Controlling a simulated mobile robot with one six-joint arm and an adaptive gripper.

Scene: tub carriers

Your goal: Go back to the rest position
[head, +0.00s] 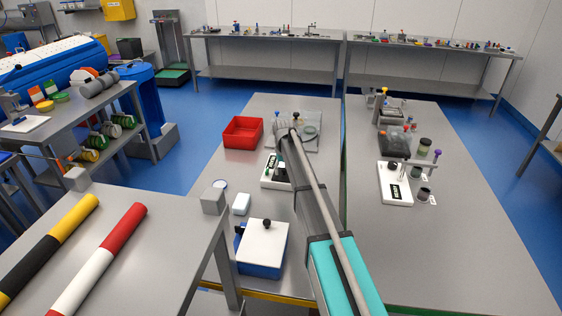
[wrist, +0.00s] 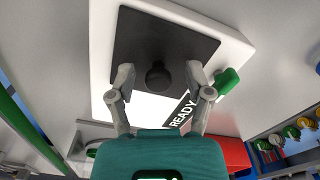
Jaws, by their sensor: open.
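My gripper (wrist: 158,78) is open in the wrist view. Its two grey fingers stand apart, one on each side of a round black knob (wrist: 158,76), with clear gaps. The knob is on a dark square plate (wrist: 150,37) on a white carrier (wrist: 238,48) marked READY, with a green peg (wrist: 228,81) at its side. Nothing shows between the fingers except the knob behind them; I cannot tell how far off it is. In the head view my arm reaches forward over the middle bench and largely hides the gripper. A white carrier (head: 268,180) shows beside the arm there.
A red bin (head: 243,132) and a grey plate (head: 311,138) lie near the arm's far end. A blue box with a white lid (head: 262,248) stands left of the arm. Another white carrier (head: 396,188) and jars stand right. The right bench's front is clear.

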